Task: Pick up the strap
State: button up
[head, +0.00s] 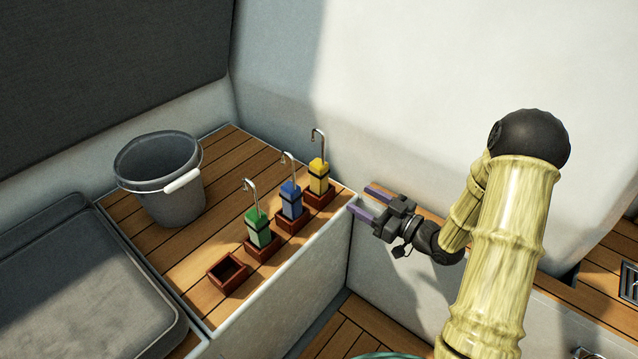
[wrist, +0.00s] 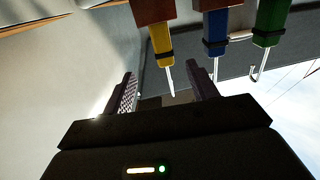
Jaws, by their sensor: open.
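Three bundled straps with metal hooks on top stand upright in a row of small brown holders. They are the yellow strap (head: 319,177), the blue strap (head: 290,201) and the green strap (head: 258,228). My gripper (head: 362,199) is open and empty, just right of the yellow strap, at the locker's right edge. In the wrist view the scene looks inverted. There the yellow strap (wrist: 162,45), blue strap (wrist: 214,33) and green strap (wrist: 270,22) hang from the top, and my gripper (wrist: 161,83) has nothing between its fingers.
An empty brown holder (head: 228,272) sits at the near end of the row. A grey bucket (head: 168,185) with a white-gripped handle stands behind on the slatted wood top. A grey cushion (head: 85,285) lies at left. A pale wall (head: 400,90) rises close behind my gripper.

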aim_at(313, 174)
jog(key=b+x, duration=0.2)
jog(key=x, duration=0.9)
jog(key=shift+b, duration=0.35)
jog(key=b+x, duration=0.2)
jog(key=x, duration=0.3)
jog(key=shift+s+a, duration=0.1)
jog(key=shift+a, duration=0.1)
jog(key=shift+c, duration=0.2)
jog(key=c, duration=1.2)
notch_tip(313, 174, up, 10)
jog(key=p, duration=0.4)
